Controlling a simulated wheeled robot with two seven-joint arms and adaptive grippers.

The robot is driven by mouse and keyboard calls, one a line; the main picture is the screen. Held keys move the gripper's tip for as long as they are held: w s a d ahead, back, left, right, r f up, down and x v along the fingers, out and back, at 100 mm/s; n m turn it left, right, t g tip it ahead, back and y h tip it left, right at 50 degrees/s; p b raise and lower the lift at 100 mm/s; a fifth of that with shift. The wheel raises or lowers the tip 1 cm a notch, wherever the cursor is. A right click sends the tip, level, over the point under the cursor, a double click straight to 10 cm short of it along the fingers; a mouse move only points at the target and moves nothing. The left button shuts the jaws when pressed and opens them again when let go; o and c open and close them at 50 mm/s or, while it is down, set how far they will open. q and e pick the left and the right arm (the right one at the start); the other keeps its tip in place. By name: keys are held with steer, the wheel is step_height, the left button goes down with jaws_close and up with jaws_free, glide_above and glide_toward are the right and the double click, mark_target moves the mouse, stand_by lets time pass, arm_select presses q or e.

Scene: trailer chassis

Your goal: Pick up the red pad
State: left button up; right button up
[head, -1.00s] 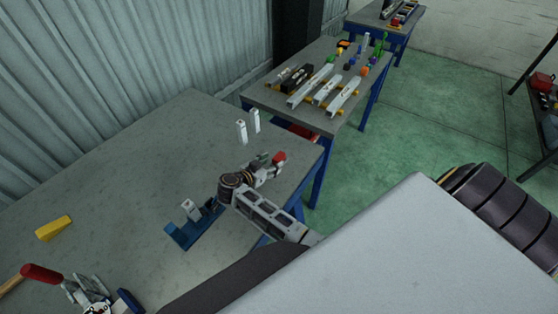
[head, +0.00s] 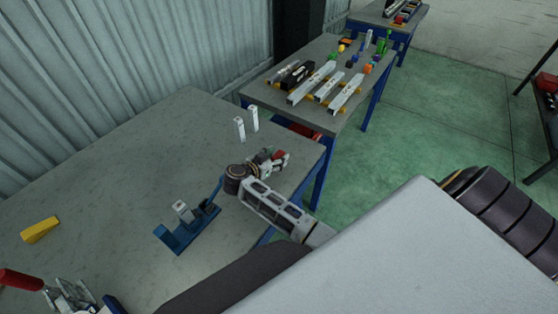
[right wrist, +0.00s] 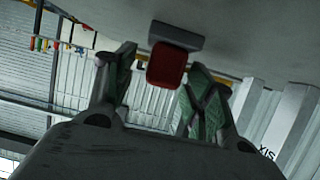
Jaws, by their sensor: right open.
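The red pad (right wrist: 167,64) has a grey block behind it. In the right wrist view it sits in the gap between the fingers of my right gripper (right wrist: 163,66), with space on both sides. The gripper's fingers are spread and hold nothing. In the head view the right gripper (head: 269,160) is low over the grey workbench (head: 130,150) near its right corner. The red pad (head: 279,154) is at its fingertips, partly covered by it.
Two white posts (head: 239,129) stand behind the gripper. A blue fixture (head: 187,230) lies left of my right forearm. A yellow wedge (head: 40,229) and a red-handled clamp (head: 20,279) are at the left. A second table (head: 318,110) carries metal bars and small coloured parts.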

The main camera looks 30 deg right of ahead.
arm_select(q)
steer(key=shift+w+a+f, duration=0.1)
steer(key=shift+w+a, duration=0.1)
steer(key=shift+a, duration=0.55)
steer(key=shift+d, duration=0.1)
